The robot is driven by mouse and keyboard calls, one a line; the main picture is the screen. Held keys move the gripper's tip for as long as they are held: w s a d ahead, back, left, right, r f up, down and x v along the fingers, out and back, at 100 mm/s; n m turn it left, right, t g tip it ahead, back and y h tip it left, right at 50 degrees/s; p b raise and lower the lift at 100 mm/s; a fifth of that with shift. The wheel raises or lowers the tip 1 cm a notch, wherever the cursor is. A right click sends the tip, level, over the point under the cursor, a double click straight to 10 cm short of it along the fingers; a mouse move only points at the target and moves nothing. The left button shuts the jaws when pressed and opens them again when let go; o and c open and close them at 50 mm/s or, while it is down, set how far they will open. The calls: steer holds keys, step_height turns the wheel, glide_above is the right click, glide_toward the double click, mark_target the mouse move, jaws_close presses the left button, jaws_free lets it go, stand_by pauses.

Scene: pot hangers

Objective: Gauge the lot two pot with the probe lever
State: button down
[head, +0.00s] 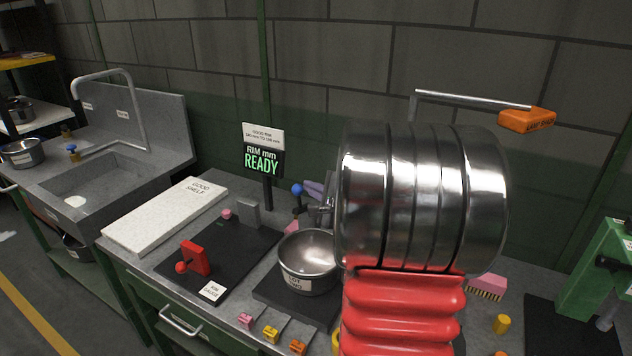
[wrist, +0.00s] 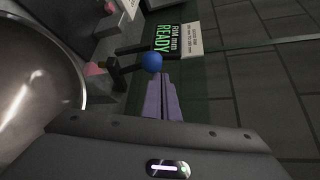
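My gripper (wrist: 161,85) has purple fingers lying close together, seemingly shut and empty, with tips right by the blue knob; contact is unclear. In the head view my arm hides part of the gripper (head: 314,188).
A sign (head: 262,162) reads "RIM mm READY". A white "GOOD SHELF" board (head: 150,222) lies further left. Coloured tags (head: 271,334) line the front edge. A green machine (head: 595,275) stands right.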

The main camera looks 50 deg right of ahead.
steer(key=shift+s+a+f, duration=0.3)
steer(key=shift+a+f, duration=0.65)
steer(key=shift+a, duration=0.15)
steer(key=shift+s+a+f, duration=0.25)
steer(key=shift+a+f, duration=0.65)
steer(key=shift+a, duration=0.15)
steer(key=shift+f, duration=0.1)
steer(key=d+r, duration=0.4)
steer(key=s+a+f, duration=0.1)
steer(key=s+f, duration=0.3)
steer(key=s, duration=0.5)
steer(key=shift+a, duration=0.3)
steer(key=shift+s+r, duration=0.1)
